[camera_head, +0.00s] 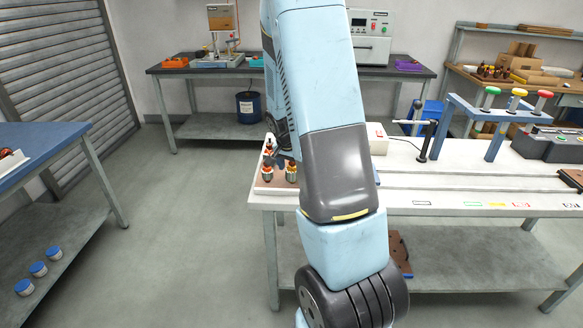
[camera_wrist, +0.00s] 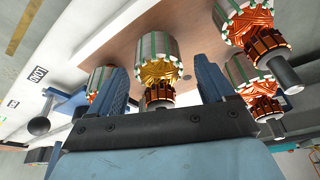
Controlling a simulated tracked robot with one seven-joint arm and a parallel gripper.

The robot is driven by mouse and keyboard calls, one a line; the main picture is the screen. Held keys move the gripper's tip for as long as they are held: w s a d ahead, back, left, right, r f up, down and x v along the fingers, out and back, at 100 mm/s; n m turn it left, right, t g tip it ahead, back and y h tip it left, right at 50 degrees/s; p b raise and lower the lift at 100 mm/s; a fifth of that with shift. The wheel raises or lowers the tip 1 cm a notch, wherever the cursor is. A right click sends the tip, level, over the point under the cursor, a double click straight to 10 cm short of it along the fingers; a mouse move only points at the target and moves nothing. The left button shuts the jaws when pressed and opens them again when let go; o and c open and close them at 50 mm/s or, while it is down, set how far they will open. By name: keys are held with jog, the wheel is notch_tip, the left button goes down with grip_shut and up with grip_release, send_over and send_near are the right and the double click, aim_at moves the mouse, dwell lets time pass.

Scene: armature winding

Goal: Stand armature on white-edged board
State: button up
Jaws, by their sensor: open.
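A brown board (camera_wrist: 125,48) with a white edge carries several armatures in the wrist view. One armature (camera_wrist: 158,58) with yellow-gold winding stands between the two fingers of my gripper (camera_wrist: 159,72), which is open around it. Copper-red armatures stand around it: one at left (camera_wrist: 98,82), one at upper right (camera_wrist: 243,22) and one at lower right (camera_wrist: 262,98). In the head view the board (camera_head: 262,188) lies at the left end of the white bench, with an armature (camera_head: 291,173) visible beside my arm. My arm hides part of this group.
The white bench (camera_head: 450,178) extends right, with a blue stand (camera_head: 495,115) bearing coloured buttons and a black post with a crossbar (camera_head: 425,135). A blue-topped table (camera_head: 45,150) stands at left. The floor between them is clear.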

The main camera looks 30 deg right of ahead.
jog(key=v, duration=1.3)
jog(key=shift+a+r, duration=0.2)
jog(key=shift+r, duration=0.1)
jog(key=v, duration=1.3)
jog(key=shift+a+r, duration=0.15)
jog(key=shift+r, duration=0.2)
